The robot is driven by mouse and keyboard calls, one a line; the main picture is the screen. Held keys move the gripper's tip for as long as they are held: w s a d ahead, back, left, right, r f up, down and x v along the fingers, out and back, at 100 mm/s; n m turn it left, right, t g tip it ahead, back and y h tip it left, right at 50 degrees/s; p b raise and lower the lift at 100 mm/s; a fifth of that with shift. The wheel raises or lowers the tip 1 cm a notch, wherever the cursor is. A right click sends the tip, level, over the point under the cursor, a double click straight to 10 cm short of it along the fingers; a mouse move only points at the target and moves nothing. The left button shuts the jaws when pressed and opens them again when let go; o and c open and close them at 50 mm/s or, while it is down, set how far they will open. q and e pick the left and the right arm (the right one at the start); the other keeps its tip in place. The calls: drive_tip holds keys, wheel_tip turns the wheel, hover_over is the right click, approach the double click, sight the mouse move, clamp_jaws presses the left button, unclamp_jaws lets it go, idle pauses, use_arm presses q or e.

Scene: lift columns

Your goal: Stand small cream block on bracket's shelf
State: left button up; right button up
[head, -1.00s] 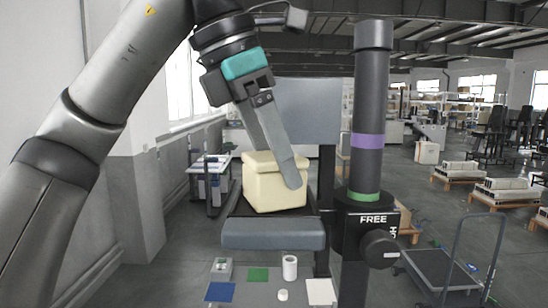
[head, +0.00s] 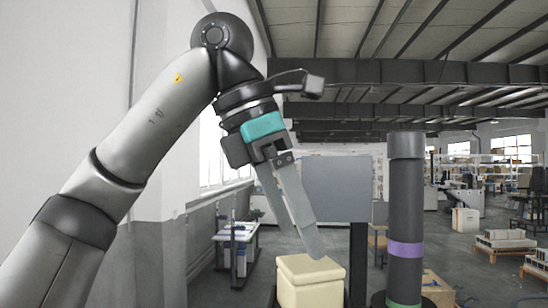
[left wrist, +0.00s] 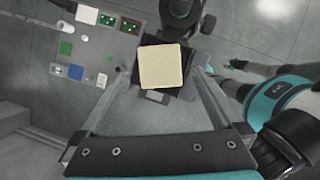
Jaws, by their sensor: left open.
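The cream block (head: 310,284) is upright at the bottom of the head view, its lower part cut off by the frame edge. In the left wrist view the block (left wrist: 162,66) sits on the bracket's black shelf (left wrist: 147,46). My left gripper (head: 301,242) is open and empty, pointing down just above the block. In the left wrist view its two fingers lie on either side of the block, apart from it. The column (head: 405,205) with purple and green bands stands right of the block. My right gripper is not in view.
A grey panel (head: 337,188) on a dark post stands behind the block. In the left wrist view a grey table (left wrist: 115,45) with coloured squares and small items lies beside the shelf. A wall is on the left; pallets stand far right.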

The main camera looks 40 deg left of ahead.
use_arm(q)
drive_tip(key=v, duration=0.6)
drive_tip(key=shift+r, duration=0.25)
drive_tip(key=shift+s, duration=0.1)
idle(0.6)
